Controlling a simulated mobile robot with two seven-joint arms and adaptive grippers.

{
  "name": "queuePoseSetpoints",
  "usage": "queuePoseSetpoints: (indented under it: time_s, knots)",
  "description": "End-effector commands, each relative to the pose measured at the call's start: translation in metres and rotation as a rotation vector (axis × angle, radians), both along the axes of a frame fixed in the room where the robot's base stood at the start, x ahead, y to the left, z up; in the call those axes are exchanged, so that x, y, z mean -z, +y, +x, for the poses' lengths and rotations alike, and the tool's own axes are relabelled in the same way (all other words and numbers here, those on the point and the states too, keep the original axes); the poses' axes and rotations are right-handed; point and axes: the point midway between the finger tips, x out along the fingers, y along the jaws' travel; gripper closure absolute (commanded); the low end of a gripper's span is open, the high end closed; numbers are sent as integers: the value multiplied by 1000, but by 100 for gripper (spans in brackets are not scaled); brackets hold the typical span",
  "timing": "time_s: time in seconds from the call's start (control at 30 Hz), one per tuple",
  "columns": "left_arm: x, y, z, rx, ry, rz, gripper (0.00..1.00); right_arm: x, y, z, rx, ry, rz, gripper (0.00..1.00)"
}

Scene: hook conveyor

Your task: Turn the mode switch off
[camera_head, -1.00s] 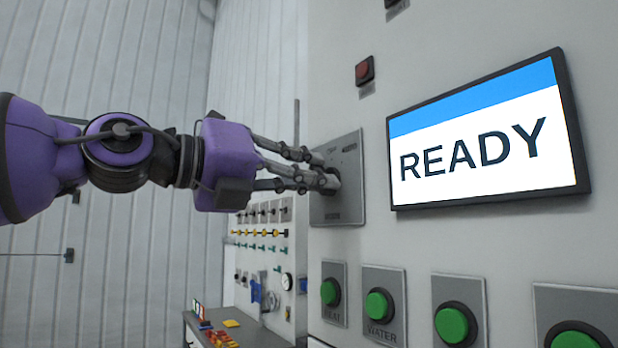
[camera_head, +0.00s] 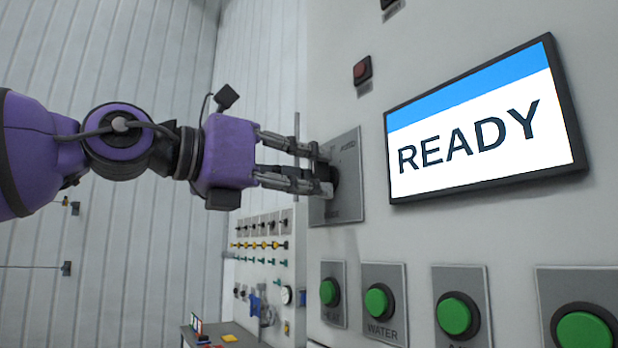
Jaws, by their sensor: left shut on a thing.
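The mode switch (camera_head: 334,178) is a dark knob on a grey metal plate (camera_head: 349,205) on the light panel, left of the screen. My left gripper (camera_head: 326,171) reaches in from the left. Its fingers are shut on the knob, one above the other, and hide part of it. The lettering on the plate is too small to read, so the knob's setting cannot be told. My right gripper does not show.
A screen (camera_head: 484,132) reading "READY" is right of the switch. Several green buttons (camera_head: 379,300) sit below it, and a red button (camera_head: 362,69) above. A board with valves and gauges (camera_head: 262,250) stands behind at lower left.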

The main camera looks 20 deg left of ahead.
Motion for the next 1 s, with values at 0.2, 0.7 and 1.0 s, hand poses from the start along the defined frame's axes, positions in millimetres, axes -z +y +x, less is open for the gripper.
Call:
queuePoseSetpoints:
  time_s: [0.2, 0.7, 1.0]
  knots:
    - [1, 0, 0, 0, -27, 39, 100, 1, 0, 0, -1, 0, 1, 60]
    - [1, 0, 0, 0, -33, 45, 80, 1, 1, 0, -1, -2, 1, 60]
    - [0, 0, 0, 0, -33, 44, 69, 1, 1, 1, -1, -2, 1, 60]
